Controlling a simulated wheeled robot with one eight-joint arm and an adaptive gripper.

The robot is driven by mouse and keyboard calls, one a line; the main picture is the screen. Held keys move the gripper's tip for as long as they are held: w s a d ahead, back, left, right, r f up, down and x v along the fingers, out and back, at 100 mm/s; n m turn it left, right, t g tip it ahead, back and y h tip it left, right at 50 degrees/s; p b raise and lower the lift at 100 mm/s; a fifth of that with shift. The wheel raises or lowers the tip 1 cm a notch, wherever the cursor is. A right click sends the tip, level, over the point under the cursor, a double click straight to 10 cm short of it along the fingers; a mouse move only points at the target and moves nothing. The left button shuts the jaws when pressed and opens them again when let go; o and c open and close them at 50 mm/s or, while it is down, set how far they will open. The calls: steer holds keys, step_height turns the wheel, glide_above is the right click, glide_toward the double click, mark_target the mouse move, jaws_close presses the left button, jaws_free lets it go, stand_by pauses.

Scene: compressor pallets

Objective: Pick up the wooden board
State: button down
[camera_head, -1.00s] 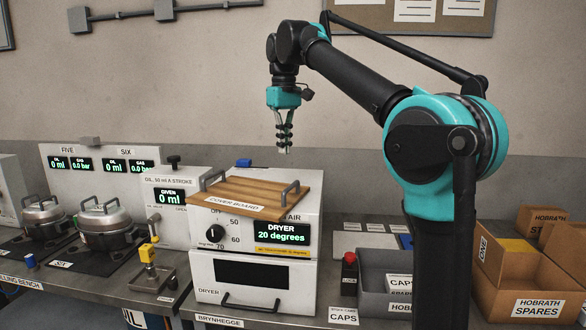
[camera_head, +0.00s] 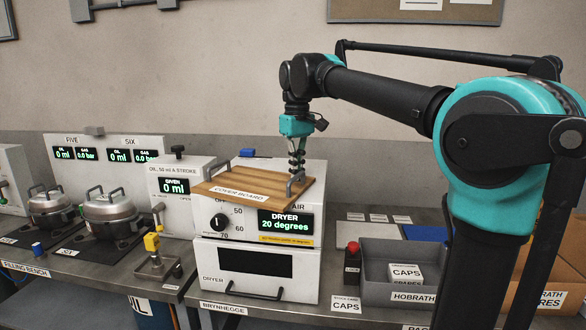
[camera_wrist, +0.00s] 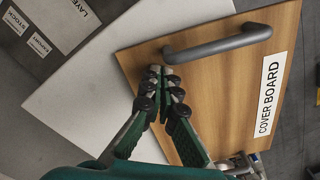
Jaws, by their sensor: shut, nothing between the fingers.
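The wooden board (camera_head: 262,177), labelled COVER BOARD, lies flat on top of the white dryer, with a grey handle at each end. It also shows in the wrist view (camera_wrist: 205,100), with one curved handle (camera_wrist: 222,44) near its edge. My gripper (camera_head: 297,176) is low over the board's right end, by the right handle (camera_head: 297,184). In the wrist view my gripper's fingertips (camera_wrist: 162,72) are together and empty, beside the handle's near end and not around it. Whether the tips touch the wood is unclear.
The dryer (camera_head: 255,285) stands on a grey bench, with an oil dispenser (camera_head: 172,205) to its left. A red-topped lock button (camera_head: 352,262), a grey bin (camera_head: 380,292) and cardboard boxes are to the right. The air above the board is otherwise clear.

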mark_target(306, 184)
stand_by(0.3)
steer(key=shift+s+d, duration=1.4)
steer(key=shift+s, duration=0.2)
steer(key=shift+w+a, duration=0.1)
steer(key=shift+w, duration=0.05)
